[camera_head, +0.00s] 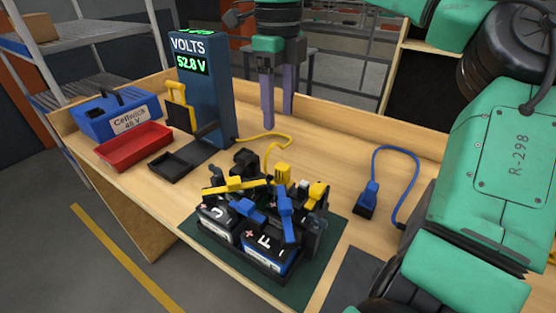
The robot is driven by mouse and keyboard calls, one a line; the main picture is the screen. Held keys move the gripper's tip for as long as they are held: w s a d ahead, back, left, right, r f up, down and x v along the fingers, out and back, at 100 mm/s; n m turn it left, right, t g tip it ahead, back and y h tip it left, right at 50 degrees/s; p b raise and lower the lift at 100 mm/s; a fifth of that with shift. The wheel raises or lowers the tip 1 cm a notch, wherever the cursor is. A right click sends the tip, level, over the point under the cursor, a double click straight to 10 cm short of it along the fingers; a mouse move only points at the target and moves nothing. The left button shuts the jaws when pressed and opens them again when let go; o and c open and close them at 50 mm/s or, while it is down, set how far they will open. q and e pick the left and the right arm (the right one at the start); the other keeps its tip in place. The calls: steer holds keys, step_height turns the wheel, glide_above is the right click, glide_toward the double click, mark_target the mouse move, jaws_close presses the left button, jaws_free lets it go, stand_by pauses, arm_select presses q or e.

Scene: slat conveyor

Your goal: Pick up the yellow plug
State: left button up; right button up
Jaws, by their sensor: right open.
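The yellow plug (282,172) stands at the back of the battery cluster, near the end of a yellow cable (262,138) that curls over the bench from the voltmeter. Its lower part is hidden by the cluster. My right gripper (278,117) hangs above and behind it, with its two purple fingers pointing down, apart and empty. The fingers are clear of the plug. My left gripper is not in view.
Batteries with yellow and blue clips sit in a black tray (250,268) on a green mat (322,262). A blue plug (367,195) lies to the right. The voltmeter (212,100), red bin (132,147) and blue case (115,113) stand left.

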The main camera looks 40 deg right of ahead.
glide_above(282, 165)
steer(key=f, duration=0.6)
steer(key=shift+s+a, duration=0.15)
steer(key=shift+s, duration=0.15)
steer(key=f+p, duration=0.1)
steer(key=f, duration=0.2)
steer(key=f+p, duration=0.1)
steer(key=f, duration=0.2)
steer(key=shift+w+f, duration=0.2)
steer(key=shift+f, duration=0.35)
steer(key=shift+c, duration=0.6)
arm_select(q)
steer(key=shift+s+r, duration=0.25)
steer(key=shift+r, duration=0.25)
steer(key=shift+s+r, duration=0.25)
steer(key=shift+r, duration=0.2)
arm_select(e)
jaws_close()
